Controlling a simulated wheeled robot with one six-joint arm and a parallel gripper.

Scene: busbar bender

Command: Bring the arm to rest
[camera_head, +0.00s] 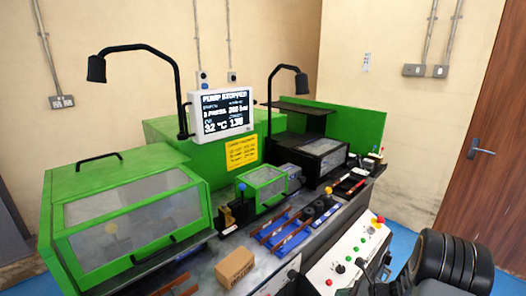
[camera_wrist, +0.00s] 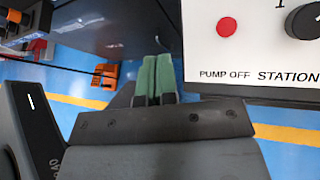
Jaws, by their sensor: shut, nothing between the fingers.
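My gripper (camera_wrist: 156,76) shows in the wrist view with its two green finger pads together and nothing between them. It points past the left edge of the white control panel (camera_wrist: 240,50), apart from the panel's "PUMP OFF" red button (camera_wrist: 226,27) as far as I can tell. In the head view my dark arm is at the lower right, in front of the control panel (camera_head: 352,258). The fingers are not clearly visible there.
The green bender machine (camera_head: 115,170) has clear covers. Its display (camera_head: 222,112) reads "PUMP STOPPED". A cardboard box (camera_head: 235,267) and a blue rack (camera_head: 285,235) with copper-coloured bars are on the bench. Blue floor is open at right, before a brown door (camera_head: 490,150).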

